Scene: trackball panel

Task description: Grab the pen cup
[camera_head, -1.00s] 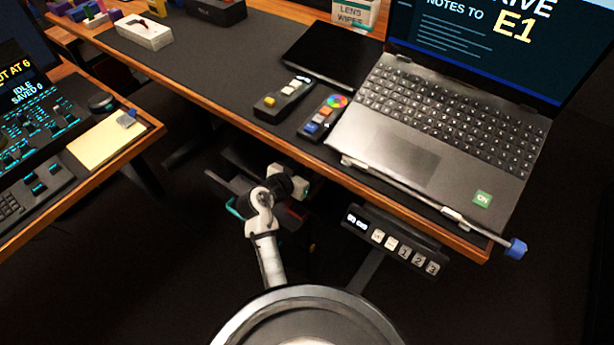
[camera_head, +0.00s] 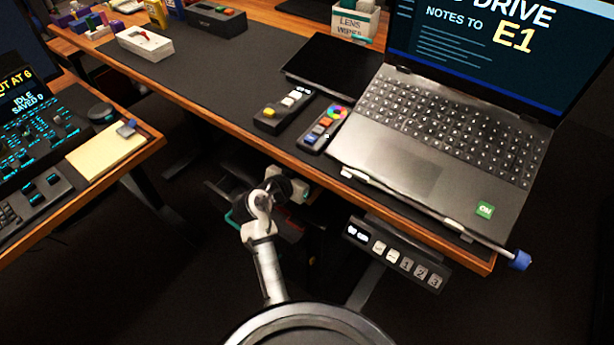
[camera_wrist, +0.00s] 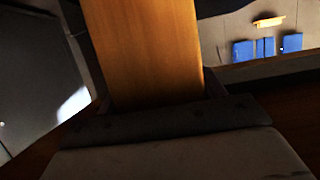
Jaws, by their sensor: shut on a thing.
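In the wrist view my gripper (camera_wrist: 158,100) is shut on a flat-faced, orange-brown wood-coloured thing (camera_wrist: 145,50) that stretches away from the jaws to the top edge. Its rim and any pens are out of frame, so I cannot confirm that it is the pen cup. In the head view my arm reaches down to the front edge of the desk, and my wrist hides the fingertips and what they hold. No other pen cup is clear in the head view.
The desk (camera_head: 215,85) carries a laptop (camera_head: 385,165), two small remotes (camera_head: 284,106) and a black flat tablet (camera_head: 335,66). A button panel (camera_head: 398,255) hangs under its front edge. A side desk with a yellow pad (camera_head: 104,150) stands left. Dark floor lies between.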

